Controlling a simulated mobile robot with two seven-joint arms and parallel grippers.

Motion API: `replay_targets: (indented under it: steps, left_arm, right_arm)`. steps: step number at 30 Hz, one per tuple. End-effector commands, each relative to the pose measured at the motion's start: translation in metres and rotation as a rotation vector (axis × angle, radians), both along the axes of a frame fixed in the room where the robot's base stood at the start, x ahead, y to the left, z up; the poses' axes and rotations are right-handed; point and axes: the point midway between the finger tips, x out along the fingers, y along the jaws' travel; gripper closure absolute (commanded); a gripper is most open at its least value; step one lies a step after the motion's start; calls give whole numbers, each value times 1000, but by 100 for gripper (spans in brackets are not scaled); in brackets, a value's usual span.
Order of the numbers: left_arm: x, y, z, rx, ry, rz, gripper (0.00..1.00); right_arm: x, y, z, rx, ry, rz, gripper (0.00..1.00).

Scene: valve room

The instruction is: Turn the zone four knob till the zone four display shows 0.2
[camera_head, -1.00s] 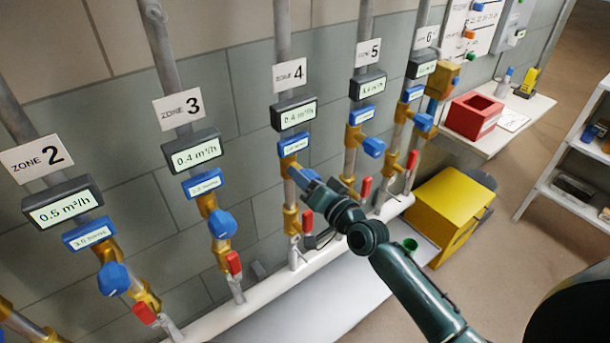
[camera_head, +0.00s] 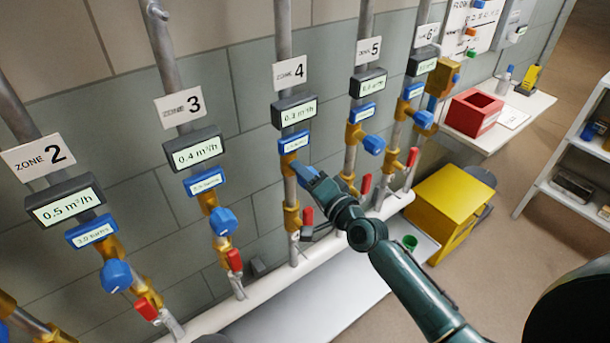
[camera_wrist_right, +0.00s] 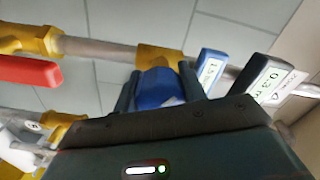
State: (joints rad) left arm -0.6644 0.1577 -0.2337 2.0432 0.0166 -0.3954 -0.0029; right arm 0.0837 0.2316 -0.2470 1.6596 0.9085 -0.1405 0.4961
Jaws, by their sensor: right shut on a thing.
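The zone four display (camera_head: 294,111) is under the "ZONE 4" sign (camera_head: 290,72). It appears to read about 0.3 m³/h in the head view, but the digits are blurred. In the right wrist view the display (camera_wrist_right: 265,82) is tilted and partly cut off by the gripper. The blue zone four knob (camera_head: 304,172) sits on a brass valve below it. My right gripper (camera_head: 313,182) is shut on this knob. In the right wrist view the blue knob (camera_wrist_right: 158,88) sits between both fingers. My left gripper is not in view.
Zone 3 (camera_head: 193,149) stands to the left, with its own blue knob (camera_head: 222,221). Zone 5 (camera_head: 368,82) stands close to the right. A red lever (camera_head: 307,216) hangs below the held knob. A yellow box (camera_head: 452,205) is on the floor at right.

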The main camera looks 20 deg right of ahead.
Motion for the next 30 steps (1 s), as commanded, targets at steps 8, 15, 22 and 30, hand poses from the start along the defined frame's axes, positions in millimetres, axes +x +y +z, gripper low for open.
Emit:
replay_targets:
  steps: [8,15,22,30]
  left_arm:
    - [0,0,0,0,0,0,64]
    - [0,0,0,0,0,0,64]
    - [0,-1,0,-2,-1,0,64]
    - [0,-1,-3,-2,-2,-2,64]
  right_arm:
    - [0,0,0,-1,1,0,50]
    - [0,0,0,-2,-1,0,37]
    - [-4,-2,-1,-2,1,1,37]
    - [-49,-18,-2,-4,2,1,37]
